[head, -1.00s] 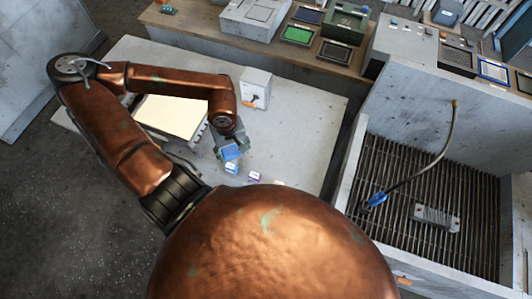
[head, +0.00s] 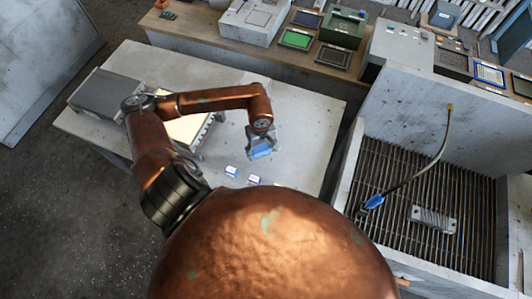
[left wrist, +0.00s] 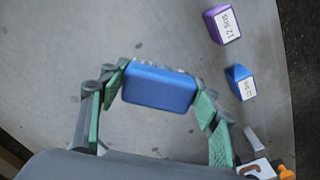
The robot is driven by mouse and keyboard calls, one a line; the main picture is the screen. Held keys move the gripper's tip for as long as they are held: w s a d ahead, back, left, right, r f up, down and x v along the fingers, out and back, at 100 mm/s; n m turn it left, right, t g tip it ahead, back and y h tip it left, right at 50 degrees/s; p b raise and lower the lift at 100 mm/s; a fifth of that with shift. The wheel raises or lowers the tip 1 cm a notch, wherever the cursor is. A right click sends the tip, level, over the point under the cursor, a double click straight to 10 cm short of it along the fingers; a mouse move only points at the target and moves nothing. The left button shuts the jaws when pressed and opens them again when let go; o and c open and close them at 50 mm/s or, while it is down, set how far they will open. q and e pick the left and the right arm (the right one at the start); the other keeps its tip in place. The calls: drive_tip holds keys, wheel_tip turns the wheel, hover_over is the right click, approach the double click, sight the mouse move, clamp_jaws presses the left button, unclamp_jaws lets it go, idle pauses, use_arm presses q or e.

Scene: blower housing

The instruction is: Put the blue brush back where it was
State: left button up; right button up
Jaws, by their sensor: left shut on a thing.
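The blue brush (head: 261,150) is held in my left gripper (head: 262,143), above the light grey table (head: 310,120). In the left wrist view the brush is a blue block (left wrist: 158,88) between the green-padded fingers of the left gripper (left wrist: 155,105), with pale bristle-like bits along its far edge. The fingers are shut on it. Whether it touches the table is hard to tell. My right gripper is in neither view.
Two small labelled blocks stand near the brush, one purple (left wrist: 222,25) and one blue (left wrist: 240,82). A grey housing (head: 105,95) with a cream panel (head: 187,130) lies to the left. A grated basin (head: 400,250) with a hose and grey part is right.

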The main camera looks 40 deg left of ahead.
sight(266, 159)
use_arm(q)
drive_tip(key=shift+w+d+f, duration=0.15)
drive_tip(key=shift+w+f, duration=0.25)
drive_tip(key=shift+f, duration=0.15)
drive_tip(key=shift+w+d+f, duration=0.15)
drive_tip(key=shift+w+f, duration=0.25)
drive_tip(key=shift+f, duration=0.1)
wheel_tip(266, 159, down, 3)
drive_tip(key=shift+w+d+p, duration=0.1)
drive_tip(key=shift+w+p, duration=0.05)
drive_tip(key=shift+p, duration=0.7)
drive_tip(key=shift+f, duration=0.2)
drive_tip(key=shift+f, duration=0.1)
drive_tip(key=shift+f, duration=0.1)
drive_tip(key=o, duration=1.6)
